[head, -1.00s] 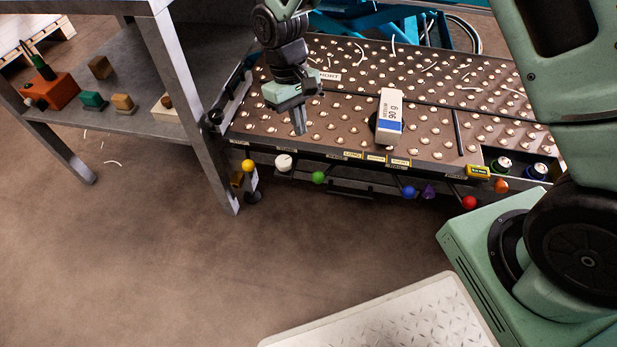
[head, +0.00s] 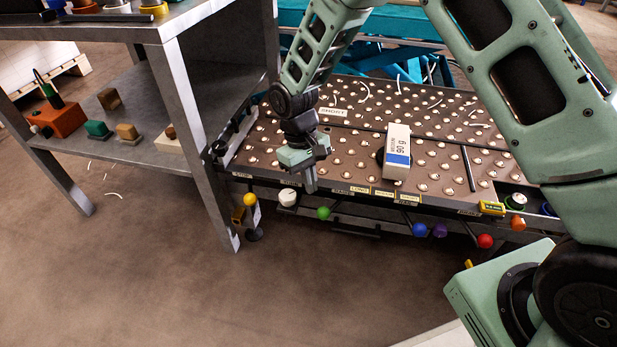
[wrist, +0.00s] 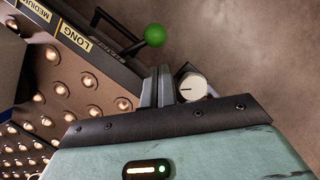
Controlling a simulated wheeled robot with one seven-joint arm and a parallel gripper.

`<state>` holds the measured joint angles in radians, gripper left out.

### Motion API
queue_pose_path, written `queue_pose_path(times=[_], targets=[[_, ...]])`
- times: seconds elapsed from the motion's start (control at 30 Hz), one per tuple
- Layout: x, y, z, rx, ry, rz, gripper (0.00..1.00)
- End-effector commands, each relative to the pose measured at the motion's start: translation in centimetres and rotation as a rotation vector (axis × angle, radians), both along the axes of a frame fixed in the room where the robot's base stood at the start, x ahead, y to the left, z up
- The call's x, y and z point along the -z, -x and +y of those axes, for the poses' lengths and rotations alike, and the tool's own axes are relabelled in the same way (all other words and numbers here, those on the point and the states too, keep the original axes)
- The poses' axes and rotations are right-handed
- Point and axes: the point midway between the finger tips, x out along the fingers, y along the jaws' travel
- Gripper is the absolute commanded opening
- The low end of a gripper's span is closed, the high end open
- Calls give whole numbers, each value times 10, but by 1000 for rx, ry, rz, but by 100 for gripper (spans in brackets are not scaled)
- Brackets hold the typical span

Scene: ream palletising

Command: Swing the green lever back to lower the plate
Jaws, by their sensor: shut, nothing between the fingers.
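The green lever's round green knob (head: 323,213) hangs at the front edge of the ball-studded table (head: 262,158). In the wrist view the green knob (wrist: 155,35) sits at the end of a dark rod, just beyond my fingertips. My gripper (head: 310,188) points down over the table's front edge, just above and left of the green knob. In the wrist view my gripper (wrist: 158,88) has its fingers together with nothing between them, and a gap shows between them and the knob. I cannot tell which part is the plate.
A white dial knob (head: 288,197) is close beside my fingers. Yellow (head: 249,199), blue (head: 420,230), purple (head: 440,231) and red (head: 485,241) knobs line the same edge. A paper ream (head: 397,150) lies on the table. A grey shelf unit (head: 190,120) stands left. Floor in front is clear.

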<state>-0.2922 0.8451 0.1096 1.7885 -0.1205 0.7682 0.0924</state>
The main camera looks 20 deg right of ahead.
Motion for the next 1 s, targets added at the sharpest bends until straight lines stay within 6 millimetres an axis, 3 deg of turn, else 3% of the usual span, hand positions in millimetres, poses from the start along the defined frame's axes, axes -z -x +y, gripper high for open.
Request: queue_pose_path(times=[0.03,0.1,0.3,1.0], targets=[[15,3,-1,0,1,3,0],[25,5,-2,0,0,1,0],[46,11,-4,0,0,1,0],[48,16,-5,-36,-1,1,0]])
